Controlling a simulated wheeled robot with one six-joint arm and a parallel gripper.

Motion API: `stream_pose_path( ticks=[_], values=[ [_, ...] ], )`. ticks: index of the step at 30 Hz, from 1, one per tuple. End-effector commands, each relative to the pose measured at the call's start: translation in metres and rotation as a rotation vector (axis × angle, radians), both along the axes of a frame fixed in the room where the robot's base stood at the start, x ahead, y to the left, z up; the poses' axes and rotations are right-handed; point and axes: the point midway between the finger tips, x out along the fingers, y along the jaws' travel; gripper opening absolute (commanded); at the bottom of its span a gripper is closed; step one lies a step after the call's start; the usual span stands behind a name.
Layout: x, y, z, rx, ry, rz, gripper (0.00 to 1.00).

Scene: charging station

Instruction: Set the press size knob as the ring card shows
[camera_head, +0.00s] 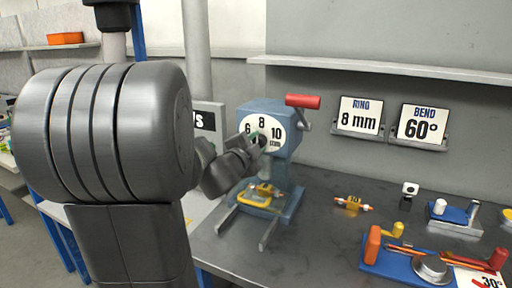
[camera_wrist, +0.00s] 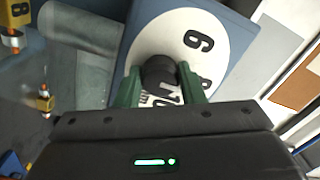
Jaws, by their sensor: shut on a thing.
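The blue press (camera_head: 276,112) stands on the bench with a white round dial (camera_head: 274,122) marked 6, 8 and 10 mm. The ring card (camera_head: 360,116) on the wall reads "RING 8 mm". My gripper (camera_head: 256,138) is at the dial's centre. In the wrist view, the green fingers of my gripper (camera_wrist: 160,84) are shut on the dark round size knob (camera_wrist: 157,70), one on each side. The dial face (camera_wrist: 188,28) shows the 6 clearly, with other marks partly covered by the fingers. I cannot tell which number the knob points at.
A red-handled lever (camera_head: 303,101) sticks out at the press's upper right. A bend card (camera_head: 422,124) reads 60°. A yellow-and-orange piece (camera_head: 352,202) and a blue bending jig (camera_head: 400,262) lie on the bench to the right. The bench right of the press has free room.

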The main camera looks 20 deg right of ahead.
Motion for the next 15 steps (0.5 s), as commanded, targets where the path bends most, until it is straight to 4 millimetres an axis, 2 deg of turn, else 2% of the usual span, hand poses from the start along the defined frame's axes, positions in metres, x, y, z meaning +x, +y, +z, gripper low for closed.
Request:
stream_pose_path(
  ticks=[12,13,15],
  values=[
    [-0.0002,0.0001,-0.0007,0.005,-0.004,0.0,0.13],
    [-0.0002,0.0001,-0.0007,0.006,-0.003,0.0,0.39],
    [-0.0001,0.0,-0.0006,0.005,-0.004,0.0,0.53]
  ],
)
